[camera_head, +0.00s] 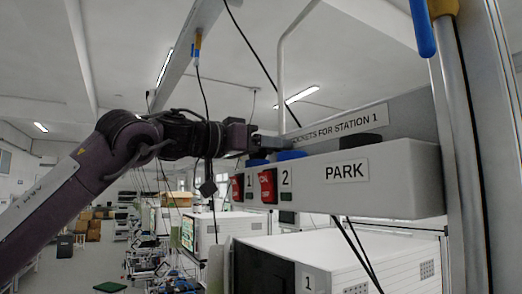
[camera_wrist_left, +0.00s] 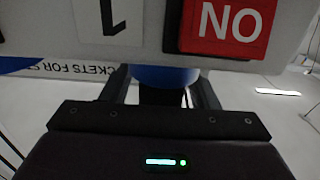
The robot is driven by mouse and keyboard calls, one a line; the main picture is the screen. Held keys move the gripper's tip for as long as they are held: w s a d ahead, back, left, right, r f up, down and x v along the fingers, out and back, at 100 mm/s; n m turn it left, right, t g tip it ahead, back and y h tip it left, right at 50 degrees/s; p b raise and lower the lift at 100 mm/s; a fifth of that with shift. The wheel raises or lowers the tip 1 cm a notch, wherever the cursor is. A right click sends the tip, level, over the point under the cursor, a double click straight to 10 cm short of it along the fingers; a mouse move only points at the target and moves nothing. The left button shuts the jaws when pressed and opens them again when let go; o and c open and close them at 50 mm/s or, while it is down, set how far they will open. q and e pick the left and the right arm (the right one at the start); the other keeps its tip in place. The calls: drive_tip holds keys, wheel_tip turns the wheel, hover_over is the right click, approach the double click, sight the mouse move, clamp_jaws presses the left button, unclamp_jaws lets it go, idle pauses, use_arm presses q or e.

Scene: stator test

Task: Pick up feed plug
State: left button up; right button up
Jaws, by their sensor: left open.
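Blue plugs stand on the white socket box (camera_head: 400,190): one behind number 1 (camera_head: 257,162), one behind number 2 (camera_head: 290,155). Nothing marks which is the feed plug. My left gripper (camera_head: 272,143) is open at the box top, near the plug of number 1. In the left wrist view, which is upside down, that blue plug (camera_wrist_left: 165,77) shows between my open fingers (camera_wrist_left: 162,92), with a dark part beside it. Contact cannot be told. Another blue part (camera_wrist_left: 15,64) shows at the left edge. My right gripper is not in view.
Red switches (camera_head: 267,186) sit on the box front, with a PARK label (camera_head: 345,171) to the right. A sign panel (camera_head: 345,122) rises behind. A metal post (camera_head: 463,130) stands at the right. A white cabinet (camera_head: 330,255) is below. Cables hang around my arm.

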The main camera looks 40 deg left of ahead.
use_arm(q)
drive_tip(key=shift+s+a+r, duration=0.1)
drive_tip(key=shift+s+a, duration=0.1)
drive_tip(key=shift+s, duration=0.35)
drive_tip(key=c, duration=0.7)
drive_tip(key=shift+w, duration=0.1)
drive_tip(key=c, duration=0.4)
drive_tip(key=shift+o, duration=0.2)
drive_tip(key=shift+r, duration=0.1)
drive_tip(key=shift+w+d+r, duration=0.1)
drive_tip(key=shift+r, duration=4.8)
